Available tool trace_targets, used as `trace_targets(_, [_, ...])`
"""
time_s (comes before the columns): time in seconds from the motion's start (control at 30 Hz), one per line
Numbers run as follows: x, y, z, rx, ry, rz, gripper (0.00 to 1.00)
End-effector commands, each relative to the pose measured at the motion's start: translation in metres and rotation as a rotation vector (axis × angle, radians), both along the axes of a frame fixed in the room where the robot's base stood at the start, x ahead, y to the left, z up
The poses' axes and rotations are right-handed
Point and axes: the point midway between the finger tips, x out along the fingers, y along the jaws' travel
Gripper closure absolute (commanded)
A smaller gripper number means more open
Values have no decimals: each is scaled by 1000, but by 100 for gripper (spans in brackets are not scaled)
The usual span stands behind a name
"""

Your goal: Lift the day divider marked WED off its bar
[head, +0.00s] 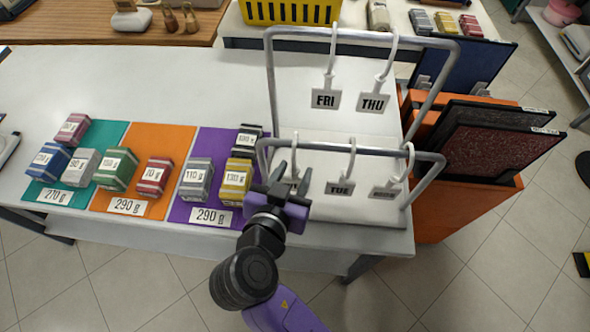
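A two-level metal rack holds white hooked tags. On the front low bar (330,150), the TUE divider (340,188) hangs in the middle and another divider (385,193) hangs at right, its small lettering unclear. A third divider (293,184) hangs at the left of this bar, mostly hidden behind my gripper; its marking cannot be read. No readable WED shows. My gripper (293,172) is open, its fingers spread in front of this left divider. Whether they touch it cannot be told. The FRI (326,99) and THU (373,103) dividers hang on the higher rear bar (360,36).
Left of the rack, labelled blocks stand on teal (105,135), orange (125,190) and purple (190,212) mats. An orange bin (450,215) with dark panels stands right of the table. A yellow basket (290,11) is behind.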

Motion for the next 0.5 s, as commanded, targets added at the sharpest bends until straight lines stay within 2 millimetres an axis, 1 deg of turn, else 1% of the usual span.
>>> trace_targets(0.1, [8,-2,-3,0,0,-1,61])
trace_targets(0.33, [9,-2,-5,0,0,0,61])
trace_targets(0.37, [9,-2,-5,0,0,0,65])
trace_targets(0.5, [9,-2,-5,0,0,0,92])
